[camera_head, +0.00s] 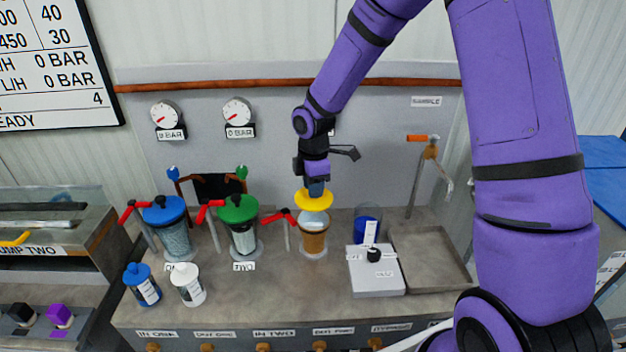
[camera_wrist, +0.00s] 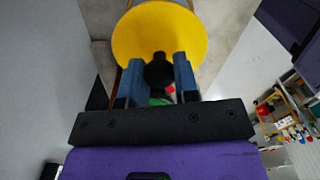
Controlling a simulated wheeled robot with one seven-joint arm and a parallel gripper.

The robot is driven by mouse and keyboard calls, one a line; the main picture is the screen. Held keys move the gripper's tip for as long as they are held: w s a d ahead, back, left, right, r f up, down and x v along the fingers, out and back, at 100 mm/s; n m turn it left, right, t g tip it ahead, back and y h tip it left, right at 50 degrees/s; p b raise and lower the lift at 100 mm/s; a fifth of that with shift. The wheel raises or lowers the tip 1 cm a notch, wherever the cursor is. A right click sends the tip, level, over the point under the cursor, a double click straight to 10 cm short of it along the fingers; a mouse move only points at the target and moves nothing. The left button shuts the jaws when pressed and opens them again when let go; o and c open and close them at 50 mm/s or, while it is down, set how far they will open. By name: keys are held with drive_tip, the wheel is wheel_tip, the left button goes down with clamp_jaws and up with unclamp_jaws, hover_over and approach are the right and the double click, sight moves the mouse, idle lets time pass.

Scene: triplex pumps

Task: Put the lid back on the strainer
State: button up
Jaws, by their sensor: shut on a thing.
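A yellow lid (camera_head: 314,199) is in my gripper (camera_head: 315,186), over the strainer (camera_head: 313,240) with an orange-brown lower part. The strainer's pale open rim shows just below the lid, and the lid appears a little above it; I cannot tell the exact gap. In the wrist view, the lid (camera_wrist: 160,30) faces the camera, and my gripper's blue fingers (camera_wrist: 159,72) are shut on its black knob (camera_wrist: 159,71). The lid hides most of the strainer there.
Strainers with a blue lid (camera_head: 164,210) and a green lid (camera_head: 238,208) stand at left, with red-handled valves nearby. Two bottles (camera_head: 188,284) stand in front.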

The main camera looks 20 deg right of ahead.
drive_tip(key=shift+f, duration=3.15)
drive_tip(key=shift+f, duration=0.15)
drive_tip(key=o, duration=1.5)
drive_tip(key=shift+r, duration=3.55)
